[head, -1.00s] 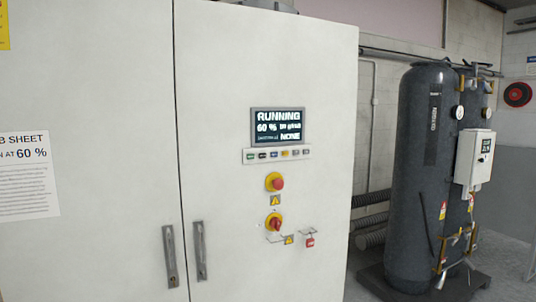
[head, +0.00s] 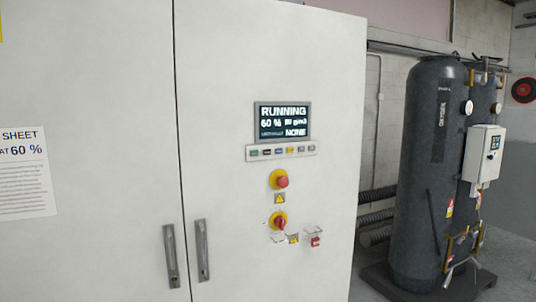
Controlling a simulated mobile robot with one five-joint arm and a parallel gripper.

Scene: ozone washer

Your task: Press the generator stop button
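The generator is a large white cabinet (head: 90,110) with two doors. Its display (head: 282,122) on the right door reads RUNNING, 60 % and NONE. Below it is a strip with a row of small coloured buttons (head: 281,152); their labels are too small to read, so I cannot tell which one is stop. Under the strip is a red mushroom button on a yellow ring (head: 279,180). My gripper is not in view.
Two vertical door handles (head: 202,250) stick out at the lower middle. A red padlock-like tag (head: 315,241) hangs right of the switch. A dark oxygen tank (head: 422,180) with a small white control box (head: 484,153) stands to the right. A paper sheet (head: 20,172) is on the left door.

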